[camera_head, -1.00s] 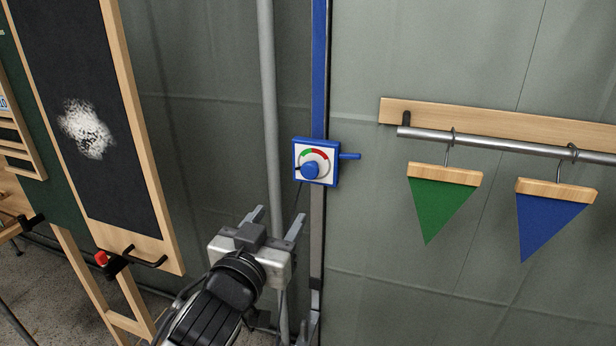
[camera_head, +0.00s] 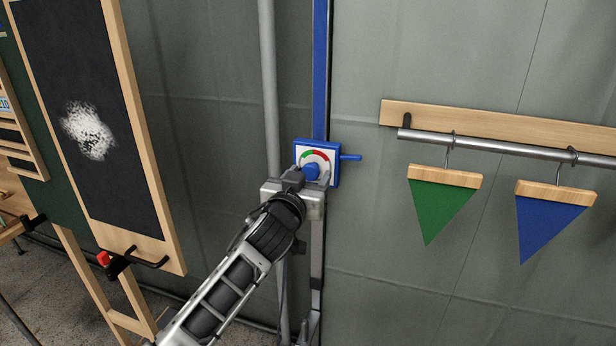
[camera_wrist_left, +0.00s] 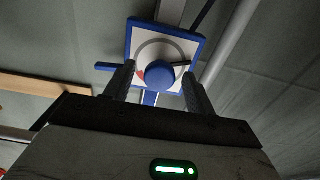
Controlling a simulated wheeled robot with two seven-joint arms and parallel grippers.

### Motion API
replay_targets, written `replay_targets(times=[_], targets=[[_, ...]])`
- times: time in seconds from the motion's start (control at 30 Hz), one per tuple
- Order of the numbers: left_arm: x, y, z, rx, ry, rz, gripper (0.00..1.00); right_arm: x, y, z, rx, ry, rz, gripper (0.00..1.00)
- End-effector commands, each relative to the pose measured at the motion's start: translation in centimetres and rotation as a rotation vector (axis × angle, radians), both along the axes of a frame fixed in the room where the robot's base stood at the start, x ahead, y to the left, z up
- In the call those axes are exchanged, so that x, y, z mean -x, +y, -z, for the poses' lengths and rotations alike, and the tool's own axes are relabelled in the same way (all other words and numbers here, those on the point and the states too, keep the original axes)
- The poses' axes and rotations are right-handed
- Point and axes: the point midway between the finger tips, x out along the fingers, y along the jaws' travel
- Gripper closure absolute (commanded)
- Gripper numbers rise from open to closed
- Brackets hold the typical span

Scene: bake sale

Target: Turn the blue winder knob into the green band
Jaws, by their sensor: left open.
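The blue winder knob (camera_head: 311,172) sits on a white dial plate (camera_head: 328,160) in a blue square frame on the wall. The green band (camera_head: 306,158) is an arc at the dial's upper left, with a red arc to its right. My left gripper (camera_head: 310,178) is open at the knob. In the left wrist view its two fingers (camera_wrist_left: 158,82) stand on either side of the knob (camera_wrist_left: 160,74) with gaps. The knob's dark pointer (camera_wrist_left: 181,63) shows there; in the head view the gripper hides it. My right gripper is not in view.
A blue handle (camera_head: 351,157) sticks out to the right of the dial. A grey vertical pipe (camera_head: 268,90) runs left of it. Green (camera_head: 440,205) and blue (camera_head: 548,225) pennants hang from a rail at right. A framed blackboard (camera_head: 85,60) stands at left.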

Motion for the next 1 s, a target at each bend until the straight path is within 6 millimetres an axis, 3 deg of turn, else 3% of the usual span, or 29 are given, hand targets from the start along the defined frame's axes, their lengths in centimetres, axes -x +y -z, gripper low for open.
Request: replay_targets(times=[0.3,0.43,0.47,1.0], targets=[[-0.17,-0.05,0.01,0.0,0.0,0.0,0.48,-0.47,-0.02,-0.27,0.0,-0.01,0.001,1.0],[-0.16,-0.04,0.01,0.0,0.001,0.0,0.84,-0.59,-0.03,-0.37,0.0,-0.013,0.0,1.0],[-0.16,-0.04,0.02,0.0,0.001,0.0,0.89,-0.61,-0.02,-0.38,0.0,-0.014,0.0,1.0],[-0.17,0.01,-0.09,-0.132,-0.041,0.0,0.89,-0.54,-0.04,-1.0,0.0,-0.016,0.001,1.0]])
